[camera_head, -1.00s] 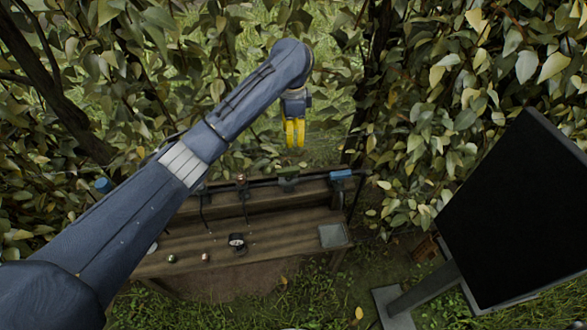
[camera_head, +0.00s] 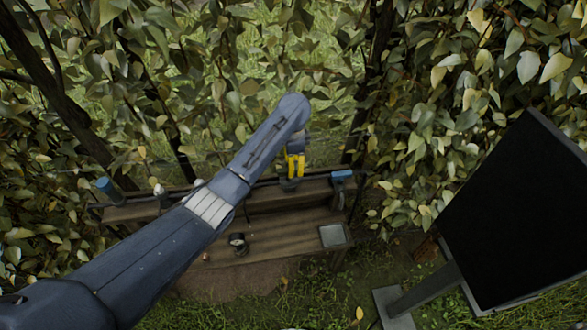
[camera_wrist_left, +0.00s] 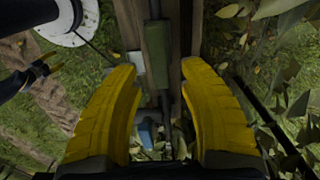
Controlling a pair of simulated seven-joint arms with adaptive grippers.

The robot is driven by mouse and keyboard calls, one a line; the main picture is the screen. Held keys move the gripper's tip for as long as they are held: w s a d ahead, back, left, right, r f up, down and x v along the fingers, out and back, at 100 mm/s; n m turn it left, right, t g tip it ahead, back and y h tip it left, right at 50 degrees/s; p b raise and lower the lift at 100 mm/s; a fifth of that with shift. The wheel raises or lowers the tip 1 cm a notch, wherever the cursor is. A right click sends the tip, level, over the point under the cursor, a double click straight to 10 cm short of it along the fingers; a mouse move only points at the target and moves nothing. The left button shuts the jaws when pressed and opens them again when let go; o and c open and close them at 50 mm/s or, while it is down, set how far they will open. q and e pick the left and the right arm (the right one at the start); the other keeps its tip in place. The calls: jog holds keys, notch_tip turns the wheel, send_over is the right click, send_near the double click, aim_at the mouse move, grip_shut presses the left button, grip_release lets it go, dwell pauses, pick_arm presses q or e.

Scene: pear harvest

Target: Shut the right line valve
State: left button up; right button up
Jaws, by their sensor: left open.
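My left gripper (camera_head: 294,168) has yellow fingers and is open above the dark pipe at the back of the wooden bench. In the left wrist view its fingers (camera_wrist_left: 162,115) stand apart on either side of the pipe line, with nothing gripped. A green block-like part (camera_wrist_left: 157,50), apparently a valve handle, lies lengthwise along the pipe ahead of the fingertips. In the head view it is mostly hidden by the gripper. A blue part (camera_head: 341,175) sits on the pipe's right end. Which part is the right line valve is not certain. A dark arm end with yellow fingers, apparently my right gripper (camera_wrist_left: 46,70), shows at the left wrist view's left edge.
The bench (camera_head: 275,235) carries a round black gauge (camera_head: 238,241) and a grey square tray (camera_head: 333,236). A blue cylinder (camera_head: 108,187) stands at the left end. Leafy branches crowd the back and right. A large black panel (camera_head: 520,210) stands at the right.

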pick_arm(q)
jog(key=shift+f, duration=1.05)
grip_shut()
